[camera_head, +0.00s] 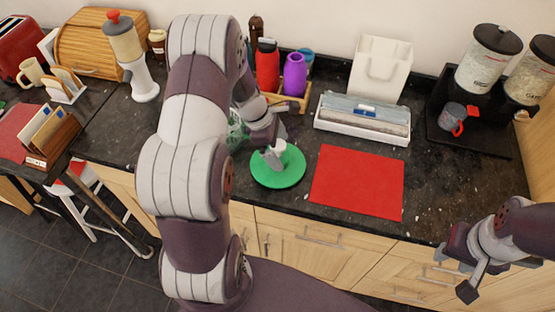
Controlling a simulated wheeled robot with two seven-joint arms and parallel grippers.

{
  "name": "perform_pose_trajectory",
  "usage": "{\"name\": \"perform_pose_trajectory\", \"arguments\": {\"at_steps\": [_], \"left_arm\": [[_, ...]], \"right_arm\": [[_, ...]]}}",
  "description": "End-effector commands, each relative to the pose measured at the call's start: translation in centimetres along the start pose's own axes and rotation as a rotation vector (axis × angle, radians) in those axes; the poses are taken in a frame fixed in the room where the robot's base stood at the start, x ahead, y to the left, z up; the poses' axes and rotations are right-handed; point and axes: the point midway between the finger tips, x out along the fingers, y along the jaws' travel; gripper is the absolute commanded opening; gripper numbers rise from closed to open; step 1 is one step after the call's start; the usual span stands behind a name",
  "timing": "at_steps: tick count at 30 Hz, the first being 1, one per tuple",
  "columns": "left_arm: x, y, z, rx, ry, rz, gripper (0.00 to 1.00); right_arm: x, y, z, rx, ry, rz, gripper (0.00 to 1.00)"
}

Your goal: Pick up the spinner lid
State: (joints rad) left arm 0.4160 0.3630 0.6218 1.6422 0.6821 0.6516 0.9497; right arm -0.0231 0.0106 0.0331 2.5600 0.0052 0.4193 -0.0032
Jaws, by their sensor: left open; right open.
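The spinner lid, a round green disc (290,178), lies flat on the dark counter, left of a red mat. My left gripper (274,155) is just above the middle of the lid, its jaws open around or beside a pale knob there; whether they touch it I cannot tell. A greenish see-through bowl (236,132) stands behind the lid to the left, mostly hidden by my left arm. My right gripper (455,272) is open and empty at the lower right, in front of the counter and away from the lid.
The red mat (357,182) lies flat beside the lid. Behind are a white tray of boxes (362,130), a white bin (379,68), and red (267,68) and purple (294,75) bottles. The counter right of the mat is clear.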

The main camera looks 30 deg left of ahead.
Motion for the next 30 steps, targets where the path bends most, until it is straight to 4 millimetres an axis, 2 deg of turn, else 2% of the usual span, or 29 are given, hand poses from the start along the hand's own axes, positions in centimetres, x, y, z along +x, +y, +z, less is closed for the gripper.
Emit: {"name": "perform_pose_trajectory", "arguments": {"at_steps": [3, 9, 10, 15, 18, 26, 30], "left_arm": [[1.3, 0.0, 0.1, 0.002, 0.000, 0.000, 0.99], [1.5, 0.0, 0.0, 0.002, 0.000, 0.001, 0.99], [1.5, 0.0, 0.0, 0.003, 0.000, 0.001, 0.96], [1.5, 0.0, 0.0, 0.002, 0.000, 0.001, 0.41], [1.5, 0.0, 0.0, 0.003, 0.000, 0.001, 0.13], [1.3, 0.1, 0.1, 0.003, 0.000, 0.002, 0.13], [0.0, 0.1, 0.7, 0.005, 0.000, 0.004, 0.13]], "right_arm": [[-0.1, 0.0, 0.0, 0.000, 0.000, 0.000, 0.43], [-0.1, 0.0, 0.0, 0.000, -0.001, 0.000, 0.43], [-0.1, 0.0, 0.0, 0.000, -0.001, 0.000, 0.43], [-0.1, 0.0, 0.0, 0.000, -0.001, 0.000, 0.43], [-0.1, 0.0, 0.0, 0.000, -0.001, 0.000, 0.43], [-0.1, 0.0, 0.0, 0.000, 0.000, 0.000, 0.43], [0.2, 0.0, 0.0, 0.000, 0.000, 0.000, 0.43]]}}
